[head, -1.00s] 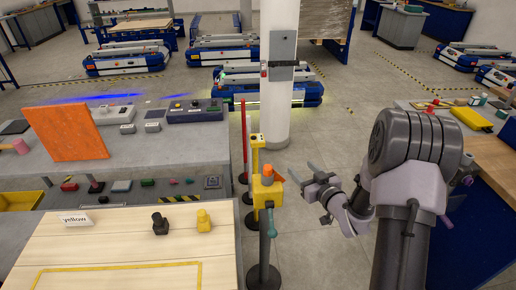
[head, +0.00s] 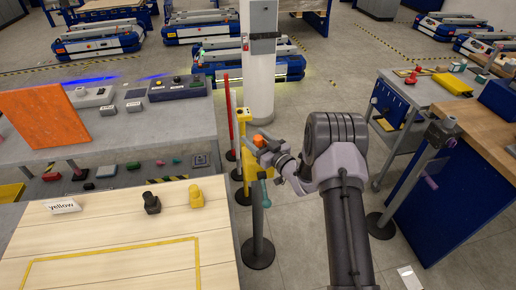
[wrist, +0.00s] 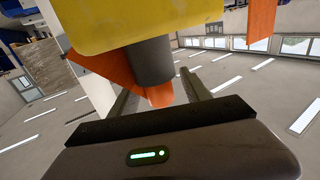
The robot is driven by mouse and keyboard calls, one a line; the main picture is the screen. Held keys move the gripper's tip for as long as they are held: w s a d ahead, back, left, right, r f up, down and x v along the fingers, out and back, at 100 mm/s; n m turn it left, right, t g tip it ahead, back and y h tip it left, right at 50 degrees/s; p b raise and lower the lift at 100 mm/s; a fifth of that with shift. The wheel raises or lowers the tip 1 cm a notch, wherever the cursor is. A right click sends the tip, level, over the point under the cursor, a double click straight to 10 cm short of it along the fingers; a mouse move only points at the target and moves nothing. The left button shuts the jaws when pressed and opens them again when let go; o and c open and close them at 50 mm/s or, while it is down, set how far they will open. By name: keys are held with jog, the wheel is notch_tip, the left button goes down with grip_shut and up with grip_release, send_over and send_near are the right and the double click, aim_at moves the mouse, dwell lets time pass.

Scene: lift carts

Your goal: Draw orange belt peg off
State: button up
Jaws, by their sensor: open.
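In the wrist view, the yellow post head (wrist: 140,22) fills the top. A dark grey cylinder (wrist: 152,62) hangs from it, with a rounded orange tip (wrist: 160,96). I cannot tell whether this is the belt peg. An orange strip (wrist: 105,68) shows to its left. My gripper (wrist: 158,88) is open, with one finger on each side of the orange tip; contact is not clear. In the head view, my gripper (head: 270,143) is at the front post's head, beside an orange part (head: 259,141). My wrist partly hides this spot.
A teal part (head: 265,191) sits on the front post (head: 256,225). A red post (head: 229,110) stands behind. A wooden table (head: 110,240) is at left, with a black knob (head: 151,203) and a yellow knob (head: 195,196). A grey post (head: 415,175) stands at right.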

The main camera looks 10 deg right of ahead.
jog(key=shift+x, duration=0.8)
grip_shut()
jog(key=shift+r, duration=0.1)
jog(key=shift+r, duration=0.4)
jog(key=r+p, duration=0.1)
jog(key=s+r, duration=0.1)
jog(key=r, duration=0.1)
jog(key=shift+d+p, duration=0.2)
jog(key=shift+p, duration=0.15)
jog(key=s+a+r+p+v, duration=0.1)
jog(key=a+p+v, duration=0.1)
jog(key=v, duration=1.2)
jog(key=shift+s, duration=0.5)
jog(key=shift+a, duration=0.15)
